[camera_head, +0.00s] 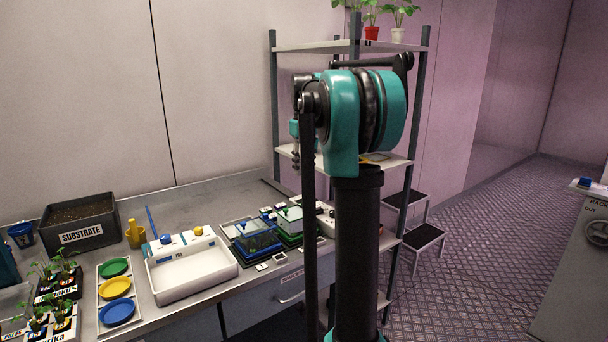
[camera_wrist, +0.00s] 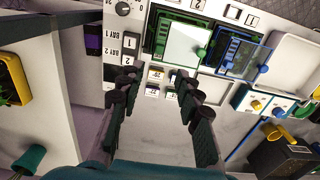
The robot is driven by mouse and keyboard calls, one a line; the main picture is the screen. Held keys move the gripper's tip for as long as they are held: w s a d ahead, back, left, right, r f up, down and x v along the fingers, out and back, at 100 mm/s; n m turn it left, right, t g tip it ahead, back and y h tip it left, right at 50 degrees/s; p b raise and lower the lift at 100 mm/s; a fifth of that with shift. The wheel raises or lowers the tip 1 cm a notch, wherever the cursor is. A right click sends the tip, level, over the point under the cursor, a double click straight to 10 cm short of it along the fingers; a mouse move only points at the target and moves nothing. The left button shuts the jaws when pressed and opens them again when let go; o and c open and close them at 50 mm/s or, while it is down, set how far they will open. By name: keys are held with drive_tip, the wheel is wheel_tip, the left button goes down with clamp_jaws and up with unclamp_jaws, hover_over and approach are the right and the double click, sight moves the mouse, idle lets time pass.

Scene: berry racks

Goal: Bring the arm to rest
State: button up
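My arm stands raised in the middle of the head view, with a teal joint (camera_head: 365,112) on top of a dark upright link. My gripper (camera_wrist: 155,90) shows in the wrist view with its two dark fingers spread apart. The gap between the fingers is empty. Behind the gap lie the grey bench top (camera_wrist: 160,140) and small numbered tags (camera_wrist: 155,83). The fingers appear above the bench; the exact height is unclear. In the head view I cannot make out the gripper's fingers behind the arm.
The bench holds a substrate box (camera_head: 80,222), a white tray (camera_head: 190,284), a plate holder with coloured plates (camera_head: 116,285), seedling pots (camera_head: 62,280) and lidded trays (camera_head: 255,243). A shelf rack (camera_head: 275,110) and a step stool (camera_head: 424,237) stand behind my arm.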

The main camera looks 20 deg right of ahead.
drive_tip(key=s+a+f, duration=0.2)
drive_tip(key=s+f, duration=0.2)
drive_tip(key=f, duration=0.1)
drive_tip(key=s+a+f+m+t, duration=0.1)
drive_tip(key=s+a+f, duration=0.1)
drive_tip(key=s+f, duration=0.3)
drive_tip(key=s+a+f+m+t, duration=0.1)
drive_tip(key=s+a+f, duration=0.1)
drive_tip(key=s+f, duration=0.3)
drive_tip(key=shift+s+f, duration=0.1)
drive_tip(key=shift+f, duration=0.5)
drive_tip(key=s+a+f+m+t, duration=0.1)
drive_tip(key=s+a+f+t, duration=0.1)
drive_tip(key=s+f, duration=1.1)
drive_tip(key=s+a, duration=0.1)
drive_tip(key=s, duration=0.2)
drive_tip(key=shift+s+f+m, duration=0.2)
drive_tip(key=shift+f+m, duration=0.1)
